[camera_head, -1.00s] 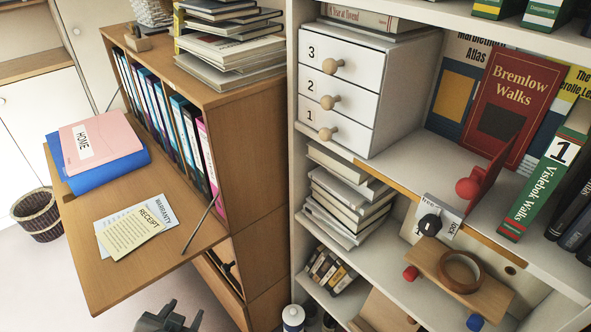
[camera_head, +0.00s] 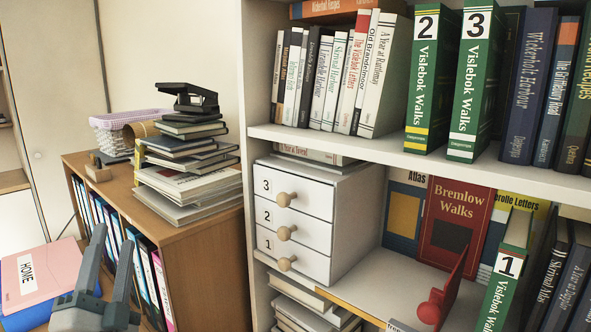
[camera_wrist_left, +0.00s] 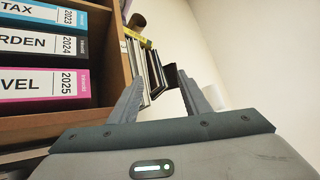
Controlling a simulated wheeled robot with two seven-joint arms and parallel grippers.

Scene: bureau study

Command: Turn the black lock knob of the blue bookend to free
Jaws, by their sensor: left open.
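No blue bookend shows in the head view. A dark red bookend panel (camera_head: 450,290) with a round red knob (camera_head: 430,312) stands on the shelf at lower right, cut by the bottom edge. The black lock knob is not in view; only the top of a pale label plate (camera_head: 398,326) shows at the bottom edge. My left gripper (camera_head: 112,240) is open and empty at lower left, fingers pointing up, in front of the bureau and far left of the bookend. In the left wrist view its open fingers (camera_wrist_left: 161,82) have nothing between them.
The bureau (camera_head: 200,240) carries stacked books and a black hole punch (camera_head: 188,98). A white drawer box (camera_head: 345,215) stands on the shelf. Green volumes (camera_head: 433,80) stand above, volume 1 (camera_head: 503,285) beside the red panel. A pink folder (camera_head: 40,275) lies left of my gripper.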

